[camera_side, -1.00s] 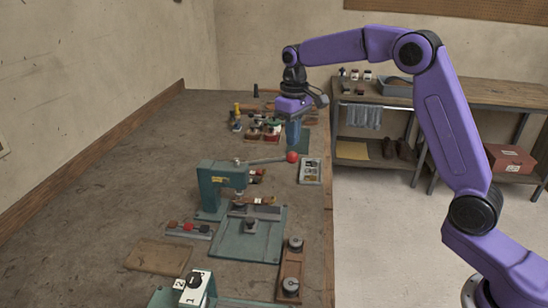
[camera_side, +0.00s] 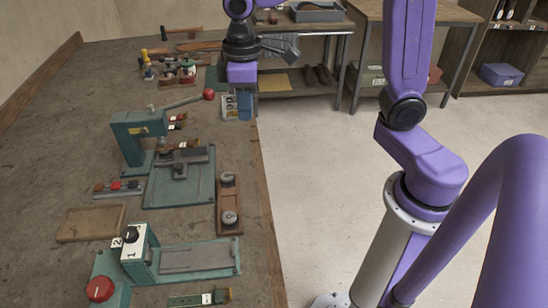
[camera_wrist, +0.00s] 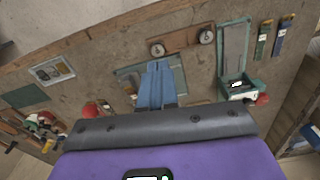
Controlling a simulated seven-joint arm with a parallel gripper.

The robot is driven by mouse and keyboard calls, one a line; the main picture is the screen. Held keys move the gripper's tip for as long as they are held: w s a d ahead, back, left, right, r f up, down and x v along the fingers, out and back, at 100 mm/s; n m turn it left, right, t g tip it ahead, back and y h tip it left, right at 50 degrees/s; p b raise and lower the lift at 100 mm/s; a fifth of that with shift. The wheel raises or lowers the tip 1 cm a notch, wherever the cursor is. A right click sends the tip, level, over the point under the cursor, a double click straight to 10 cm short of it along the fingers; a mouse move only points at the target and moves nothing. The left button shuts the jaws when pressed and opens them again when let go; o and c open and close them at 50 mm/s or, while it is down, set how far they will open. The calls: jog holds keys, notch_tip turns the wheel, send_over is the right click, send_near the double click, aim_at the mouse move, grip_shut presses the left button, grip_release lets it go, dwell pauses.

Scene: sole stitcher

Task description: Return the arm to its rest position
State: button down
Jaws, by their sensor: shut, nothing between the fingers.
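My gripper (camera_side: 244,105) hangs over the right edge of the bench, beside a small parts tray (camera_side: 229,113), in the side view. Its blue fingers are shut together and hold nothing. In the wrist view the closed fingers (camera_wrist: 157,85) point across the bench and cover part of a green base plate. The green stitching machine (camera_side: 138,128) with its red-knobbed lever (camera_side: 184,102) stands on the bench in front of the gripper, apart from it. Its plate (camera_side: 180,188) lies beside it.
A wooden board with two round knobs (camera_side: 229,195) lies along the bench edge. A green fixture (camera_side: 190,258) with a red button (camera_side: 100,289) is at the near end. Tools and shoe parts (camera_side: 178,70) crowd the far end. The floor (camera_side: 315,170) right of the bench is open.

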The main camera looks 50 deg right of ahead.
jog(key=s+d+f+n, duration=0.2)
jog(key=s+d, duration=0.1)
jog(key=s, duration=0.7)
jog(key=s+d+f+n, duration=0.2)
jog(key=s+d, duration=0.1)
jog(key=s, duration=0.7)
jog(key=shift+s+d+f+n, duration=0.15)
jog(key=shift+s+d+n, duration=0.05)
jog(key=shift+n, duration=0.2)
